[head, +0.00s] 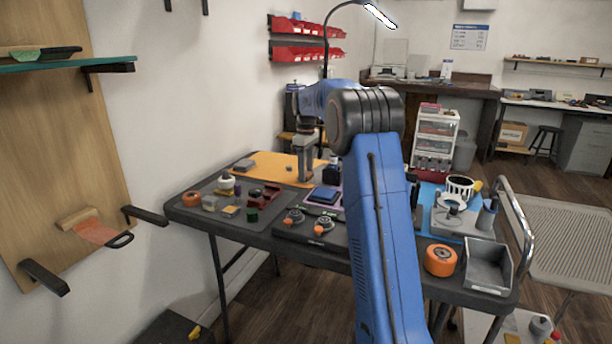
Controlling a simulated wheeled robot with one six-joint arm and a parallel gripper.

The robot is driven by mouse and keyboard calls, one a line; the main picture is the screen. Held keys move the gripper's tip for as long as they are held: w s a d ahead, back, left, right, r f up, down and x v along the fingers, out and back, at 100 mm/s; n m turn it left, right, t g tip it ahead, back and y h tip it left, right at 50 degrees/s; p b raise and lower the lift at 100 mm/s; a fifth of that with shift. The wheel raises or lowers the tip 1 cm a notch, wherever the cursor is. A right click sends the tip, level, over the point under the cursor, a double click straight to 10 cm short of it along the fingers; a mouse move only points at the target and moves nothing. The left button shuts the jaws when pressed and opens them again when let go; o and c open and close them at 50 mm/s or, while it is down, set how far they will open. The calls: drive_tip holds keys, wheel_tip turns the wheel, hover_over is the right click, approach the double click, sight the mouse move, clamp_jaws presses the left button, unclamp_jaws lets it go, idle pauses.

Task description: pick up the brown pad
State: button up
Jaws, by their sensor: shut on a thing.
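My gripper (305,168) points straight down over the orange mat (268,162) at the back of the dark work table. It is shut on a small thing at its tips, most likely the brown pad. The pad itself is too small and too hidden by the fingers to make out. I cannot tell whether it touches the mat or is raised.
A grey block (244,165) lies on the orange mat, left of my gripper. A purple mat, a black tool tray (306,230), an orange tape roll (440,260) and a metal bin (487,268) stand to the right.

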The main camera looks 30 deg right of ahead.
wheel_tip(320, 180, up, 10)
idle(0.5)
drive_tip(key=o, duration=0.3)
drive_tip(key=shift+c, duration=0.9)
